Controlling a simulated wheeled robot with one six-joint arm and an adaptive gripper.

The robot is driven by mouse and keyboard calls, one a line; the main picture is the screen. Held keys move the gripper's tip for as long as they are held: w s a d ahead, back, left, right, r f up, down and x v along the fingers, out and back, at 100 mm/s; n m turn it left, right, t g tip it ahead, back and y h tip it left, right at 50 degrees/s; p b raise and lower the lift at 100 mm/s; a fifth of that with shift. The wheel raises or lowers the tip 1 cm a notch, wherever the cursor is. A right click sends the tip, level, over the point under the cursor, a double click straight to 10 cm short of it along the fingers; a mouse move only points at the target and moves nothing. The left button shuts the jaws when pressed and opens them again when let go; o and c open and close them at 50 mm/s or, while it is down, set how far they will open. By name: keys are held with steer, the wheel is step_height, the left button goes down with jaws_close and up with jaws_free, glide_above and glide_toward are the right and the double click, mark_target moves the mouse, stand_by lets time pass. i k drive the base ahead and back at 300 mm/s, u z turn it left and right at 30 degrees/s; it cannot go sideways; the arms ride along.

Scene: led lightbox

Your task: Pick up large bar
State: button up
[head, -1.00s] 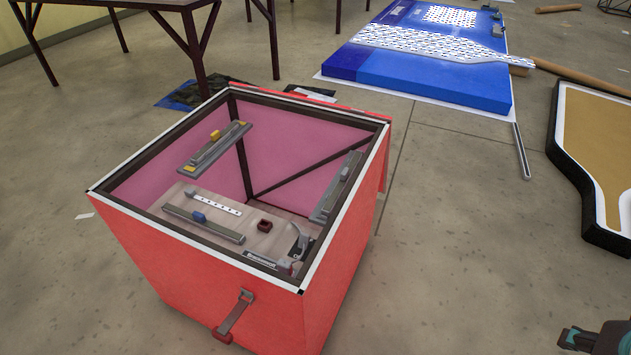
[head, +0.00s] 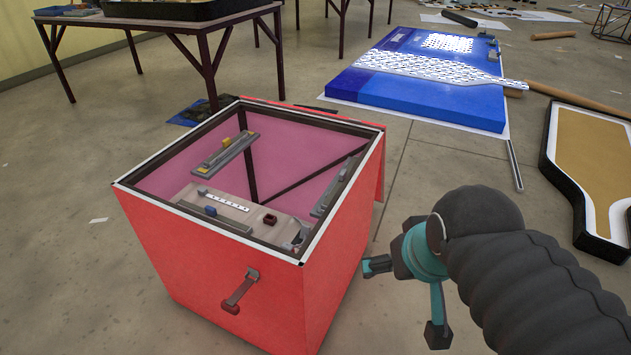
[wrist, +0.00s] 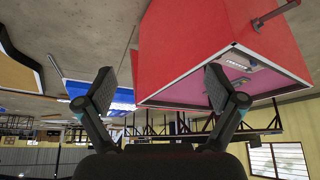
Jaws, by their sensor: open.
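The red lightbox (head: 215,270) has an open-looking top with several grey bars inside. One grey bar with a blue knob (head: 228,223) lies along the near side. Another grey bar with yellow parts (head: 226,155) is at the back, and a third grey bar (head: 331,187) is along the right side. I cannot tell which is the large bar. My gripper (head: 405,298) is right of the box, outside it and apart from the bars. In the wrist view its two fingers (wrist: 160,88) are spread with nothing between them, and the box appears upside down.
A handle (head: 241,291) sticks out from the box's front face. A blue slab (head: 420,95) lies behind, and a black-rimmed tan board (head: 590,165) lies to the right. A dark-legged table (head: 170,25) stands at back left.

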mark_target(344, 172)
steer(key=z, duration=3.6)
steer(key=k, duration=2.8)
steer(key=u, duration=1.1)
steer(key=i, duration=0.5)
steer(key=z, duration=0.1)
